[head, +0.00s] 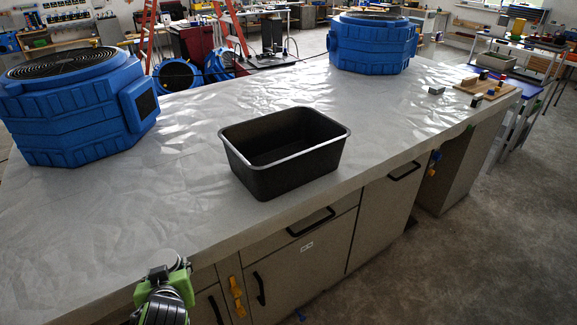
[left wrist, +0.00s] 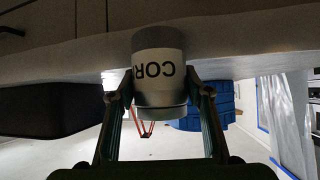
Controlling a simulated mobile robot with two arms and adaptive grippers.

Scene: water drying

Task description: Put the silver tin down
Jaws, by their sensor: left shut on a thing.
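The silver tin (left wrist: 158,75), with a pale label and dark letters, sits between the two fingers of my left gripper (left wrist: 160,92) in the left wrist view, which appears upside down. The gripper is shut on it. In the head view my left gripper (head: 167,272) is at the lower left, by the front edge of the worktable (head: 150,215). The tin cannot be made out clearly there. Whether it touches the table cannot be told. My right gripper is in neither view.
An empty black bin (head: 286,172) stands mid-table near the front edge. Blue ribbed units stand at the left (head: 75,115) and far back (head: 370,45). A wooden board (head: 488,90) with small items lies at the far right. The left front tabletop is clear.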

